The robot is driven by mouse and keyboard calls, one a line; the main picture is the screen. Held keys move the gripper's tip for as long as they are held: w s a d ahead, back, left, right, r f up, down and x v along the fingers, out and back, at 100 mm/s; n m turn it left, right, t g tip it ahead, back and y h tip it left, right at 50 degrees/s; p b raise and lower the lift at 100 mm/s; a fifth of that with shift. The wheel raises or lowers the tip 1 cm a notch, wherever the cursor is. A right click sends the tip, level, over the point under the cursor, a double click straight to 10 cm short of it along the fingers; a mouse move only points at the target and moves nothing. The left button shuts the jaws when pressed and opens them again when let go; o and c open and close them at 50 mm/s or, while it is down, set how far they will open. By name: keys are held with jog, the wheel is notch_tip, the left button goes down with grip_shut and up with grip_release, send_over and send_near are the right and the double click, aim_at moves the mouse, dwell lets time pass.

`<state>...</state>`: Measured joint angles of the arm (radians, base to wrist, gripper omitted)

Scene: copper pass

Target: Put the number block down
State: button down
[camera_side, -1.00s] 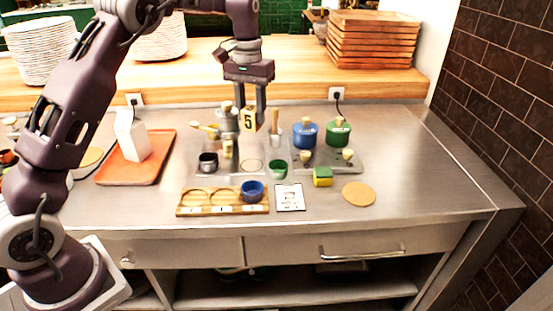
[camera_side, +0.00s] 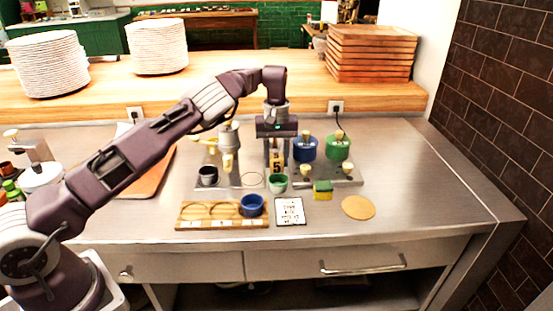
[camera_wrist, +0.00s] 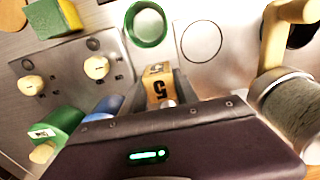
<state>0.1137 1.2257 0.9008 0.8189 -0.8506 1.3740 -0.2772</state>
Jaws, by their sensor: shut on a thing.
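The number block (camera_side: 276,161) is yellow with a black 5 on its face. It is between the fingers of my gripper (camera_side: 276,150), which is shut on it. In the side view the block is low over the counter, just behind the green cup (camera_side: 278,184); I cannot tell whether its bottom touches a surface. In the wrist view the block (camera_wrist: 158,84) shows between the fingertips, with the green cup (camera_wrist: 147,24) and an empty circle outline (camera_wrist: 202,41) beyond it.
Blue (camera_side: 305,149) and green (camera_side: 338,148) canisters stand close to the right. A dark cup (camera_side: 208,176) and grey grinder stand left. In front are a wooden tray (camera_side: 194,222) with a blue cup (camera_side: 252,205), a printed card (camera_side: 290,212), a sponge (camera_side: 323,192) and a cork disc (camera_side: 357,208).

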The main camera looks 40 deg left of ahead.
jog(key=c, duration=1.2)
grip_release()
jog(key=shift+f, duration=0.1)
